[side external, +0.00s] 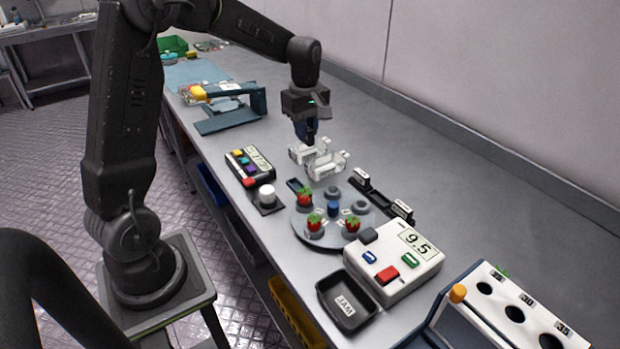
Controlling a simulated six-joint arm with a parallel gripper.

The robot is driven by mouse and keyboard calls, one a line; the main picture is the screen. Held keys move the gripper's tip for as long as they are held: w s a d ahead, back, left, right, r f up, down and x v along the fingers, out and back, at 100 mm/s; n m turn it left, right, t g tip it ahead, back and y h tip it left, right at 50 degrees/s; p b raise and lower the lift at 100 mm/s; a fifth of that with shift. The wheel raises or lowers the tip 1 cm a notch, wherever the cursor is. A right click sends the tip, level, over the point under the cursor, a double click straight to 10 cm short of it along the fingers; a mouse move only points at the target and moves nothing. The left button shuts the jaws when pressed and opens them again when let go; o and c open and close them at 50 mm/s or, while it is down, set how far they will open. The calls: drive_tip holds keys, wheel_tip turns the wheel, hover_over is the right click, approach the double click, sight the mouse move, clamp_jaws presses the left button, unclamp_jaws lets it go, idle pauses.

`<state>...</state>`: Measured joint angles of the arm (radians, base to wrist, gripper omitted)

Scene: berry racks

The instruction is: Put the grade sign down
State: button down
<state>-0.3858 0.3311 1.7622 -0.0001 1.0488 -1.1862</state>
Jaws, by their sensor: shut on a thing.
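My gripper (308,139) points down over the middle of the bench, just above the back of some clear punnets with white parts (325,164). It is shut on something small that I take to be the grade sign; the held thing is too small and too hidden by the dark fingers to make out. I cannot tell whether it touches the punnets. A black rail (381,197) lies to the right, with a small black-and-white sign (361,180) at its far end and another (401,209) at its near end.
A round grey turntable (300,227) with several strawberries stands in front of the punnets. A white scale (421,262) reads 9.5, beside a black JAM tray (326,286). A button box (268,158) is at left, a blue stand (222,122) behind. The bench is clear along the wall.

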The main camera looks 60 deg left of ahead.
drive_tip(key=s+a, duration=0.6)
drive_tip(key=s, duration=0.6)
hover_over(297, 189)
wheel_tip(297, 189, down, 7)
drive_tip(key=shift+w+f, duration=0.1)
drive_tip(key=shift+f, duration=2.05)
drive_tip(key=c, duration=1.1)
unclamp_jaws()
drive_tip(key=shift+f, duration=0.1)
drive_tip(key=shift+o, duration=0.2)
